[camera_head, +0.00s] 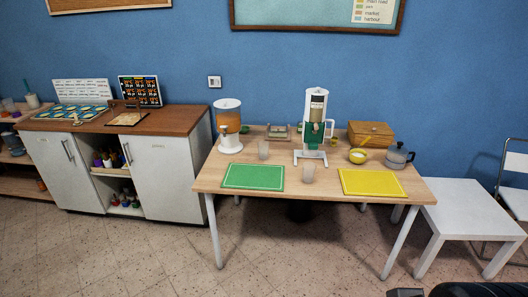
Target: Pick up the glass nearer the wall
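Two clear glasses stand on the light wooden table (300,184). The glass nearer the wall (263,150) stands behind the green mat, to the right of the orange-filled dispenser. The other glass (308,172) stands closer to the front, between the green mat and the yellow mat, in front of the cereal dispenser. Both look upright and apart from other things; their contents are too small to tell. I cannot make out my gripper; only dark parts show at the bottom right edge.
A drink dispenser (229,127) and a tall cereal dispenser (314,130) flank the farther glass. Floor (140,255) in front is clear.

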